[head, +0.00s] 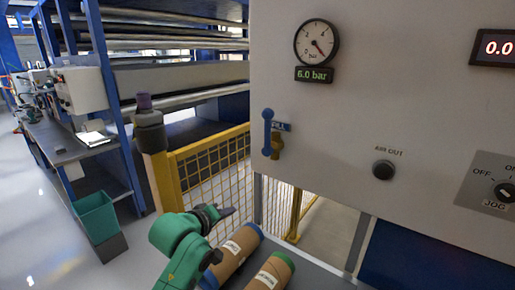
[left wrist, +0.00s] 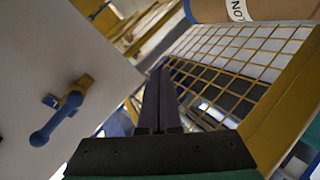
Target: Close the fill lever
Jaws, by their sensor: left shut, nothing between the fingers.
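The fill lever (head: 267,132) is a blue handle on a brass valve (head: 277,148), mounted at the left edge of the grey panel beside a FILL label. Its handle stands upright in the head view. The left wrist view also shows the blue lever (left wrist: 60,118) at the left, with its brass body above. My left gripper (head: 228,212) is below and left of the lever, apart from it. Its dark fingers (left wrist: 161,75) are together and empty, with the lever off to their left in the wrist view. My right gripper is out of view.
The panel (head: 405,85) carries a gauge (head: 316,43) over a 6.0 bar display, an AIR OUT button (head: 383,169) and a JOG switch (head: 504,193). Brown rolls (head: 238,252) lie below my gripper. A yellow mesh fence (head: 208,163) stands behind.

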